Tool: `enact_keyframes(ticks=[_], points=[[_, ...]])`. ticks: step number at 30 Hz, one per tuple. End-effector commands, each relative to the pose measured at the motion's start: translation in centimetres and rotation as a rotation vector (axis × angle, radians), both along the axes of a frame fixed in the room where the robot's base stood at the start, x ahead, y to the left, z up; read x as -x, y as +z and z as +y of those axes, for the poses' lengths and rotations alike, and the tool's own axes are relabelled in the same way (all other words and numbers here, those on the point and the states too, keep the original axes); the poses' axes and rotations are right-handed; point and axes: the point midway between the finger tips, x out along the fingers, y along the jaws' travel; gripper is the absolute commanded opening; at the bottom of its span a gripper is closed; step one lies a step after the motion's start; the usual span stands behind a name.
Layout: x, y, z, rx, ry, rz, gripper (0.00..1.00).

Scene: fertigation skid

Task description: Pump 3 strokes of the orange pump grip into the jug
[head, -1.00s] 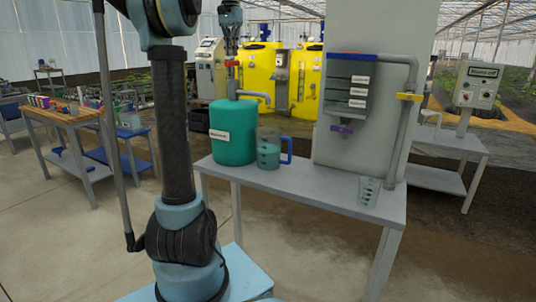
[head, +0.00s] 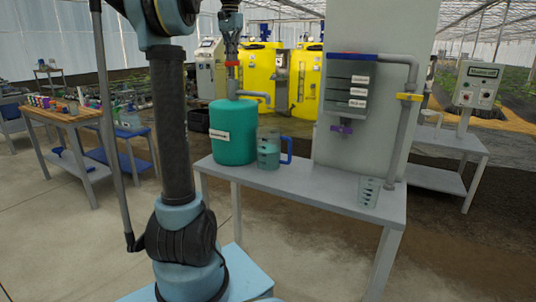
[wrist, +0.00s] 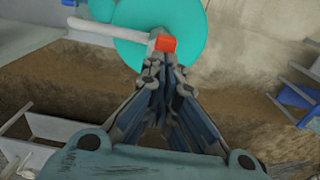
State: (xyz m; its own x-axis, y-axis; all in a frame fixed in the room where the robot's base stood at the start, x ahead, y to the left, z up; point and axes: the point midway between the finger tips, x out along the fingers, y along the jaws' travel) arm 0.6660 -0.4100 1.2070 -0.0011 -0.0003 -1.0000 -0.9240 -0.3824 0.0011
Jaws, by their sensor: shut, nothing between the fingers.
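The orange pump grip (head: 231,63) tops the pump on the round teal drum (head: 232,145). The pump's grey spout (head: 255,96) points right, with its end above the clear jug (head: 268,153) with a blue handle. The jug stands upright on the bench beside the drum; its liquid level is hard to tell. My gripper (head: 231,52) is shut and empty, pointing down just above the orange grip. In the wrist view the closed fingertips (wrist: 160,62) lie beside the orange grip (wrist: 165,44); I cannot tell whether they touch it.
Yellow tanks (head: 258,75) stand behind. A wooden table (head: 68,113) is at left.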

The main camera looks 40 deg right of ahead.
Motion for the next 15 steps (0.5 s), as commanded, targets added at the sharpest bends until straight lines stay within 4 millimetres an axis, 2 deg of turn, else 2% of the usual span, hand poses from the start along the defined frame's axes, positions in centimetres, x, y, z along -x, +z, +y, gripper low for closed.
enact_keyframes(ticks=[15], points=[[0.0,-1.5,0.0,0.000,0.000,0.000,0.00]])
